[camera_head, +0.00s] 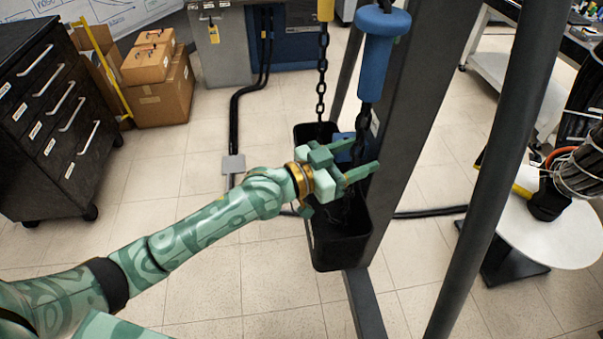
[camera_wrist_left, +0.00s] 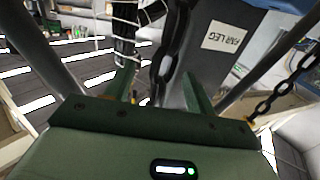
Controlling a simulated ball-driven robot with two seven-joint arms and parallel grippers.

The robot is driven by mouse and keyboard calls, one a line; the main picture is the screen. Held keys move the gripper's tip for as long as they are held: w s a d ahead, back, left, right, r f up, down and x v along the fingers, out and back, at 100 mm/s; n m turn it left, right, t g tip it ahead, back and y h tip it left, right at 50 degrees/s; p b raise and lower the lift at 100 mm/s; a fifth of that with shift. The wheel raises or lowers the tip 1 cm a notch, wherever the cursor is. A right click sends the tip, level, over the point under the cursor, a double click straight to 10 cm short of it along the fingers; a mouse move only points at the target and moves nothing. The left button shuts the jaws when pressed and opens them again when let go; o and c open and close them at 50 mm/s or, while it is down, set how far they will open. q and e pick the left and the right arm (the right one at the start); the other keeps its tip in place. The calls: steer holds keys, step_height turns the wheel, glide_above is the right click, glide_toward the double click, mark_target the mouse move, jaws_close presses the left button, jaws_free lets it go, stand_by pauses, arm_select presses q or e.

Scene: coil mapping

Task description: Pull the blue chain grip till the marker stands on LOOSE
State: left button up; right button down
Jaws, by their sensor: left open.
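The blue chain grip (camera_head: 380,50) hangs upright on a dark chain (camera_head: 363,118) at the upper right of the head view. My left gripper (camera_head: 366,155) is below the grip, level with the chain under it. Its fingers are open. In the left wrist view a dark chain (camera_wrist_left: 166,50) runs between or just beyond the open fingers; I cannot tell whether they touch it. A yellow grip (camera_head: 325,10) hangs on another chain (camera_head: 322,75) to the left. The marker and the word LOOSE are not visible. My right gripper is out of view.
A black bin (camera_head: 340,245) stands below the chains against a dark grey post (camera_head: 410,130). A blue block (camera_head: 342,140) is partly hidden behind my gripper. A slanted dark pole (camera_head: 495,180) and a round white table (camera_head: 550,235) are at right. A drawer cabinet (camera_head: 45,120) is at left.

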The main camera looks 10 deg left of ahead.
arm_select(q)
steer(key=v, duration=1.4)
steer(key=shift+b, duration=0.3)
steer(key=shift+s, duration=0.1)
